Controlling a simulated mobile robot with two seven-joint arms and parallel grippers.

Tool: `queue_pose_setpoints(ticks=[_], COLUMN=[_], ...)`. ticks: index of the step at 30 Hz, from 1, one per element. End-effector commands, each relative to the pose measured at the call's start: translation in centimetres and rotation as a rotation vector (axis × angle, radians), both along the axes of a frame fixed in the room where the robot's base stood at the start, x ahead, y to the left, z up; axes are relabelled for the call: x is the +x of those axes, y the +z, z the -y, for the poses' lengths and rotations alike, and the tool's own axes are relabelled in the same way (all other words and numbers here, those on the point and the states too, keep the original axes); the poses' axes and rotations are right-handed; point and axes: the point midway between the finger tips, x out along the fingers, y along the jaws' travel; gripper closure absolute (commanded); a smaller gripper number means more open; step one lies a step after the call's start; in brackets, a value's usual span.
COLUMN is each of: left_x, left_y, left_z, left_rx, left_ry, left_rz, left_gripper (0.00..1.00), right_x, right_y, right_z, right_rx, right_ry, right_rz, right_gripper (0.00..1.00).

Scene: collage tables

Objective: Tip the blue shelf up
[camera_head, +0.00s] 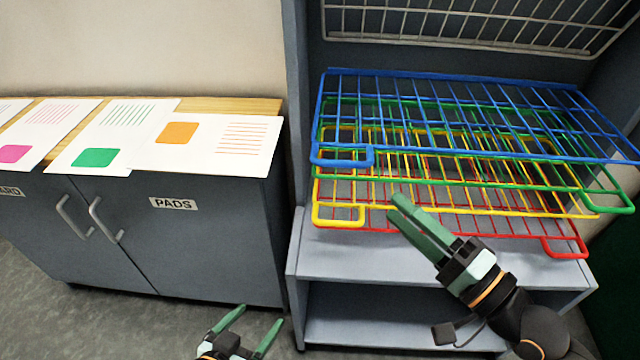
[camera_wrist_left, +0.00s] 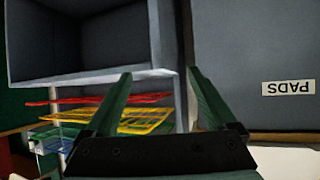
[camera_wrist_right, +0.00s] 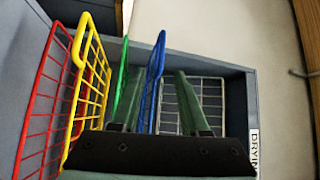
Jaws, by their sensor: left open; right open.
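The blue shelf (camera_head: 480,118) is a wire rack lying roughly level at the top of the coloured stack, its handle loop (camera_head: 342,157) at the front left. My right gripper (camera_head: 398,208) is open and empty, in front of the stack and lower than the blue handle. In the right wrist view, the blue shelf (camera_wrist_right: 156,70) shows edge-on between the open fingers (camera_wrist_right: 155,95), beyond them. My left gripper (camera_head: 252,320) is open and empty, low in front of the cabinets. The left wrist view shows its spread fingers (camera_wrist_left: 160,90) and the coloured racks beyond.
Below the blue shelf lie green (camera_head: 602,200), yellow (camera_head: 338,218) and red (camera_head: 565,250) wire racks. A pale wire rack (camera_head: 460,40) stands tipped up above. Left is a cabinet labelled PADS (camera_head: 172,204) with printed sheets (camera_head: 200,150) on top.

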Motion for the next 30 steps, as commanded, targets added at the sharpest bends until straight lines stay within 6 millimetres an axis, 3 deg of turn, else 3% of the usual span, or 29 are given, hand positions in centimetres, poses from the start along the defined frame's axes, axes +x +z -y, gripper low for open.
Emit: queue_pose_setpoints(ticks=[8, 15, 24, 30], left_x=[-0.3, -0.6, 0.0, 0.4], left_y=[-0.4, -1.0, -0.2, 0.5], left_z=[0.1, 0.1, 0.0, 0.0], left_rx=[0.0, -0.001, 0.001, 0.0], left_ry=[-0.001, 0.0, -0.001, -0.002], left_rz=[-0.018, -0.044, 0.0, 0.032], left_gripper=[0.1, 0.1, 0.1, 0.1], right_x=[1.1, 3.8, 7.4, 8.5], right_y=[0.6, 1.2, 1.6, 1.8], right_z=[-1.2, -4.1, -7.7, -8.8], right_rx=[0.025, 0.025, 0.02, 0.02], right_ry=[0.01, 0.011, 0.011, 0.01], right_rz=[-0.006, -0.005, -0.007, -0.007], right_gripper=[0.55, 0.55, 0.55, 0.55])
